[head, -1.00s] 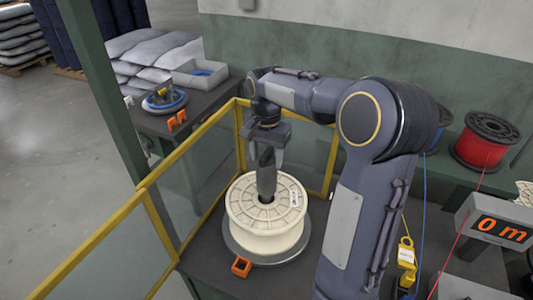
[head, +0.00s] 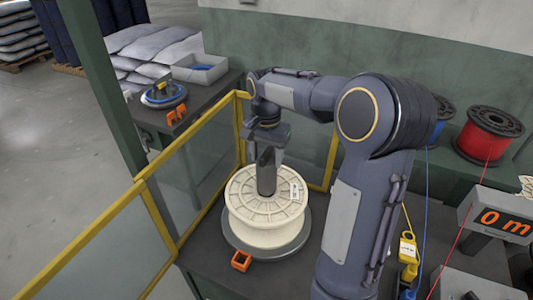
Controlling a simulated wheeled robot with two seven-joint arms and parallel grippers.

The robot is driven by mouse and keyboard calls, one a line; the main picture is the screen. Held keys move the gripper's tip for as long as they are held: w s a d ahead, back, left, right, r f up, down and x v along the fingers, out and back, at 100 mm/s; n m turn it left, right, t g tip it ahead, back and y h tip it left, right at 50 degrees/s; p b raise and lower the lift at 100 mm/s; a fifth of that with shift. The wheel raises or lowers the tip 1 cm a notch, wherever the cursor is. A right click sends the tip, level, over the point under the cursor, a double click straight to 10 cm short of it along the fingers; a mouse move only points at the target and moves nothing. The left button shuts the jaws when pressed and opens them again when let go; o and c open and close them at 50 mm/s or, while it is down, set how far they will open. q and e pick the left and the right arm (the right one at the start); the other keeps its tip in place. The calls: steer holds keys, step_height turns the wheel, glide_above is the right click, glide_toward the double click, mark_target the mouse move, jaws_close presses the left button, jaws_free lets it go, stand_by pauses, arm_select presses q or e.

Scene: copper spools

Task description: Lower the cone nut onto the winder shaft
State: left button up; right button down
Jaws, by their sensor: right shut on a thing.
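A cream spool (head: 243,204) lies flat on a dark round turntable (head: 235,245), its slotted top face upward. My right gripper (head: 267,180) reaches down over the spool's centre, fingers pointing down, and is shut on the cone nut. The nut is hardly made out from the fingers around it. The spool's centre hole and the winder shaft are hidden behind the gripper, so I cannot tell whether the nut touches the shaft. My left gripper is not in view.
A yellow-framed clear guard (head: 150,180) stands left of and behind the spool. A small orange block (head: 241,261) sits at the turntable's front. A grey tray (head: 200,73) stands behind.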

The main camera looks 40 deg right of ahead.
steer(key=shift+f, duration=0.55)
steer(key=shift+c, duration=2.3)
jaws_free()
step_height(320, 180, up, 8)
steer(key=shift+f, duration=0.1)
